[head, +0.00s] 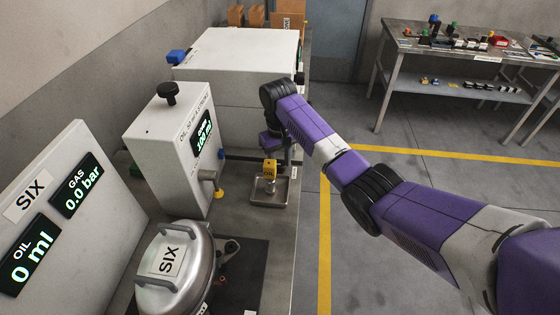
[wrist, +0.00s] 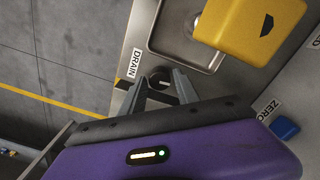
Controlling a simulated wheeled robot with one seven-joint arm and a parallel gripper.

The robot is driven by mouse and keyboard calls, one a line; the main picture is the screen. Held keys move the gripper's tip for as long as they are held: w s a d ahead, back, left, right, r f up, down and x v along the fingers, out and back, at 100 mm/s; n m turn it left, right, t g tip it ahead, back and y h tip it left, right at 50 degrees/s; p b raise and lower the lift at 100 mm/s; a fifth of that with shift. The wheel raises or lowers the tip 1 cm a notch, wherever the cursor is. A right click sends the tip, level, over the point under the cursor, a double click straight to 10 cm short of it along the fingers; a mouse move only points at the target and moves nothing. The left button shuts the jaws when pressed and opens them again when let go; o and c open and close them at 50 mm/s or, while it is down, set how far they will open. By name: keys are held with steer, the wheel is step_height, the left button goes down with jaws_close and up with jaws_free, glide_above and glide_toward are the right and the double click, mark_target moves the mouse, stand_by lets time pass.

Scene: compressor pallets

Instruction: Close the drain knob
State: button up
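The drain knob (wrist: 160,79) is a small dark round knob with a pale pointer mark. It sits beside the DRAIN label (wrist: 133,63) in the wrist view. My gripper (wrist: 159,80) has its two grey fingers spread, one on each side of the knob; contact with the knob does not show. In the head view my gripper (head: 276,143) points down behind the yellow block, near the edge of the bench, and the knob cannot be made out there.
A yellow block (head: 269,168) stands at a shallow metal tray (head: 281,197) close to my gripper. A blue knob (wrist: 285,127) with a ZERO label is at lower right in the wrist view. The white oil station (head: 165,145) stands left; open floor lies right.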

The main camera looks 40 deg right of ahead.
jaws_close()
steer(key=shift+r+m+p, duration=0.15)
steer(key=shift+m+p, duration=0.35)
steer(key=shift+m, duration=0.3)
steer(key=shift+f, duration=0.2)
jaws_free()
steer(key=shift+r, duration=0.15)
